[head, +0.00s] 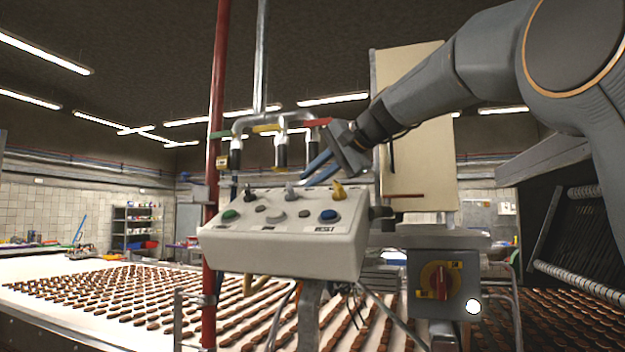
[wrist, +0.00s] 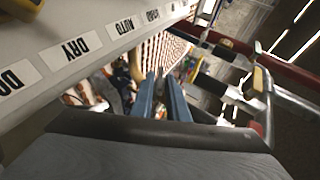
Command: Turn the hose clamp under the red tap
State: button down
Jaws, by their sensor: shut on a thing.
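The red tap (head: 317,122) is the rightmost of three coloured taps on the metal pipe in the head view. A black hose end (head: 313,137) hangs under it, and its lower part is hidden behind my gripper. My gripper (head: 308,174) comes in from the right, its blue fingers pointing down and left just below the red tap. In the wrist view the fingers (wrist: 160,88) are close together with a narrow gap. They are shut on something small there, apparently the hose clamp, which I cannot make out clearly.
A control box (head: 285,235) with knobs and buttons stands just below the fingers; its labelled face (wrist: 110,32) fills the upper left of the wrist view. A red vertical pipe (head: 216,150) stands left of the taps. A cream panel (head: 425,150) stands behind my arm.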

jog(key=c, duration=1.9)
grip_release()
jog(key=shift+s+d, duration=0.1)
jog(key=b+v, duration=0.2)
jog(key=v, duration=0.5)
jog(key=shift+s+d+r, duration=0.2)
